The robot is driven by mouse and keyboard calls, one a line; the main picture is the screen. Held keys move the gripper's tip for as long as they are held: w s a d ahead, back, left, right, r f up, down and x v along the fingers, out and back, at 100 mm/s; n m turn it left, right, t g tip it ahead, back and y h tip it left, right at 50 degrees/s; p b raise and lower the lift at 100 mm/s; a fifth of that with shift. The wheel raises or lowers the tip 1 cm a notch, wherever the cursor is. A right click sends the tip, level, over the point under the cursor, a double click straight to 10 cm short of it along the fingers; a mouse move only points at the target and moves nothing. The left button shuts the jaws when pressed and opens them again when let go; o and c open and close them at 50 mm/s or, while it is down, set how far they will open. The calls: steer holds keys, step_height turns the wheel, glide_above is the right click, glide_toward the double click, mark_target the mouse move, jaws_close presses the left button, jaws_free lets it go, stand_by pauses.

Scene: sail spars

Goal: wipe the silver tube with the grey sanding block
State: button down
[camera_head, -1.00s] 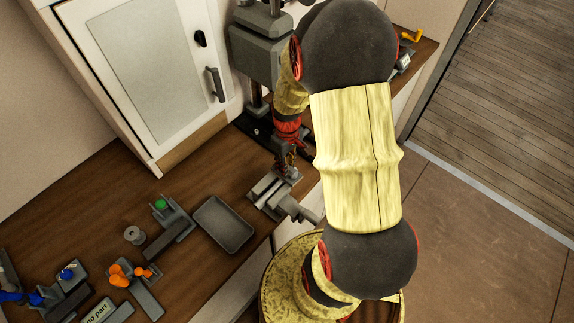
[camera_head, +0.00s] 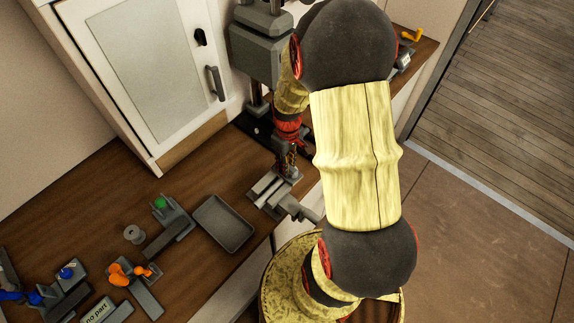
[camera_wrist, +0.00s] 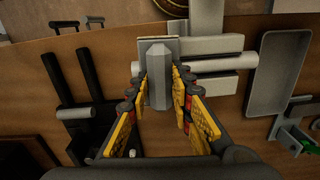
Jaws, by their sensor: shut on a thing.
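The grey sanding block (camera_wrist: 158,78) is between the fingers of my gripper (camera_wrist: 160,92) in the wrist view, with the yellow-padded fingers shut on its sides. The silver tube (camera_wrist: 222,62) lies crosswise in the grey vise (camera_wrist: 214,85). The block sits over the tube's left part in the wrist view and hides it there; I cannot tell whether they touch. In the head view my gripper (camera_head: 287,164) is just above the vise (camera_head: 268,193), and the tube is too small to make out.
An empty grey tray (camera_head: 223,224) lies beside the vise. Several fixtures with green, orange and blue parts stand on the bench to the left. A drill press (camera_head: 262,55) stands behind my arm. A black stand (camera_wrist: 85,75) is left of my gripper.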

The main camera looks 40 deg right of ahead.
steer(key=d, duration=0.4)
steer(key=shift+w+d, duration=0.15)
steer(key=shift+f, duration=0.25)
stand_by(2.5)
steer(key=shift+s+a, duration=0.15)
steer(key=shift+a, duration=0.95)
steer(key=shift+s+a, duration=0.1)
steer(key=shift+a, duration=1)
steer(key=shift+d, duration=0.2)
steer(key=shift+w+d, duration=0.2)
steer(key=shift+d, duration=1.65)
